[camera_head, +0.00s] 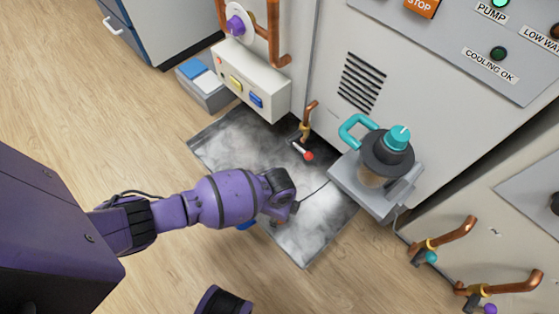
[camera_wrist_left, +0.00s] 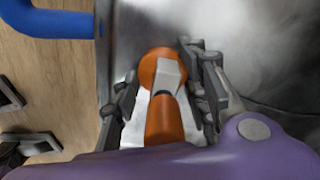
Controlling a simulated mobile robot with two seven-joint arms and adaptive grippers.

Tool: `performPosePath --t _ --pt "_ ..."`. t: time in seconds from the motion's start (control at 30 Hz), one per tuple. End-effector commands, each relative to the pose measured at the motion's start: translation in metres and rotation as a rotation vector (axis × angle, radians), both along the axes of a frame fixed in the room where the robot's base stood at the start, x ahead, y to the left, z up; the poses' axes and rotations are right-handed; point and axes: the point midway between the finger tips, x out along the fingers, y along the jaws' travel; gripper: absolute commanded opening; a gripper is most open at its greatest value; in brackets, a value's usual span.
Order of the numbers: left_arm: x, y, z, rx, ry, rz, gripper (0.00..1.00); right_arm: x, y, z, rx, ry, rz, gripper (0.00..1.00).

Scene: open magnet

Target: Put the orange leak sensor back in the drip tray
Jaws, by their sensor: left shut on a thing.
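My left gripper (camera_head: 287,208) is low over the grey metal drip tray (camera_head: 215,140). In the left wrist view its fingers (camera_wrist_left: 165,95) are shut on the orange leak sensor (camera_wrist_left: 163,122), which has a round orange end and a pale grey middle. Its round end is over the tray (camera_wrist_left: 125,35); whether it touches is unclear. In the head view the sensor is mostly hidden by my gripper. A blue handle (camera_wrist_left: 50,24) shows at the tray's edge. My right gripper (camera_wrist_left: 22,120) appears at the left of the wrist view, its dark fingertips apart over the floor.
White mist covers much of the tray. A red-tipped copper tap (camera_head: 305,148) hangs over it. A teal-handled pump unit (camera_head: 385,160) stands right, a white button box (camera_head: 250,82) behind. A thin cable (camera_head: 313,193) crosses the tray. Wooden floor lies clear at left.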

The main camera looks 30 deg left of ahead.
Motion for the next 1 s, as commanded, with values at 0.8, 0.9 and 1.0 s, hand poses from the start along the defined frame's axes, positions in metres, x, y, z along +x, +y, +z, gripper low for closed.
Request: performPosePath --t 0.8,0.9,1.0 --pt "0.001 -0.001 -0.002 -0.002 -0.003 0.0 0.6 -0.001 0.001 -0.001 0.001 0.003 -0.001 0.4" --pt "0.002 -0.001 0.004 -0.002 -0.004 -0.001 0.6 -0.002 0.0 0.002 0.0 0.004 -0.001 0.4" --pt "0.002 0.0 0.019 -0.002 -0.005 0.0 0.6 -0.001 0.0 0.01 0.001 -0.004 -0.003 0.4"
